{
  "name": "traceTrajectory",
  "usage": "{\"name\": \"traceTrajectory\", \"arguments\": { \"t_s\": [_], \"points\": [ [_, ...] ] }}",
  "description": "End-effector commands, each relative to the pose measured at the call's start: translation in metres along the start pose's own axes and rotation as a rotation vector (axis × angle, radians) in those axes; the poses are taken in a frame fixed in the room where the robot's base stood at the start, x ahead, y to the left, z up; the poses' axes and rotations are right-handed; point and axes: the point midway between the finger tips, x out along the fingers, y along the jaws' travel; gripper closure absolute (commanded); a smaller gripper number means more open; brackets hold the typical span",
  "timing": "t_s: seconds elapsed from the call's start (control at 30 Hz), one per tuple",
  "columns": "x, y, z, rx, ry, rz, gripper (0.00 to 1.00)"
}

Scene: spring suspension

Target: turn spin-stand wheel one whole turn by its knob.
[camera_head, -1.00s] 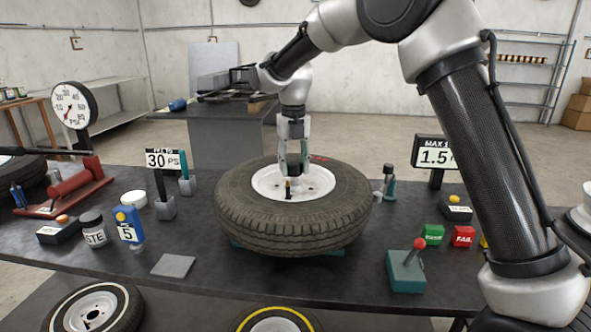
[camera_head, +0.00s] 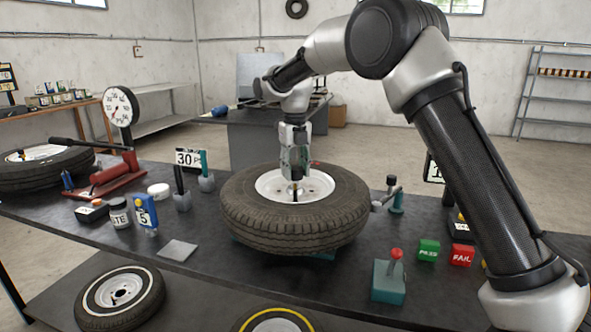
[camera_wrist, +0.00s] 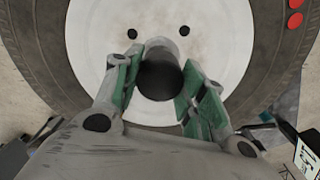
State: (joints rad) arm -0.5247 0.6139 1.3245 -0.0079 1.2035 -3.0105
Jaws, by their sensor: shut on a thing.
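The spin-stand wheel (camera_head: 250,228) lies flat on the table, a black tyre around a white rim (camera_head: 322,187). In the wrist view the white rim (camera_wrist: 220,45) fills the upper middle, with dark holes in it. My gripper (camera_head: 295,178) reaches down over the rim from above. In the wrist view my gripper (camera_wrist: 160,85) has its green-padded fingers on either side of a dark round knob (camera_wrist: 160,76) and is shut on it. The knob's lower part and the stand under the tyre are mostly hidden.
A red-knobbed lever box (camera_head: 388,282), a green block (camera_head: 428,251) and a red FAIL block (camera_head: 462,253) stand to the right. A blue gauge (camera_head: 146,214), a jar (camera_head: 119,213) and a grey plate (camera_head: 177,250) are to the left. A small post (camera_head: 396,197) stands close to the tyre's right side.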

Motion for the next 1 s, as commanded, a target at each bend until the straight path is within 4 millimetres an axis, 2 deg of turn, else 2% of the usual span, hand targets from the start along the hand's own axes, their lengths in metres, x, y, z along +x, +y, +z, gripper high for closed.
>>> {"name": "traceTrajectory", "arguments": {
  "t_s": [0.13, 0.17, 0.27, 0.57, 0.67, 0.77, 1.0],
  "points": [
    [-0.002, 0.001, 0.001, -0.001, -0.004, 0.001, 1.0],
    [-0.002, 0.001, 0.001, -0.001, -0.004, 0.001, 0.54],
    [-0.001, 0.001, 0.001, -0.001, -0.003, 0.001, 0.36],
    [-0.001, 0.001, 0.0, 0.0, -0.001, 0.001, 0.36],
    [-0.006, 0.001, 0.001, 0.0, -0.003, 0.001, 0.36],
    [-0.02, 0.001, 0.001, 0.0, -0.004, 0.001, 0.36],
    [-0.075, 0.001, 0.001, 0.0, -0.006, 0.001, 0.36]
  ]
}}
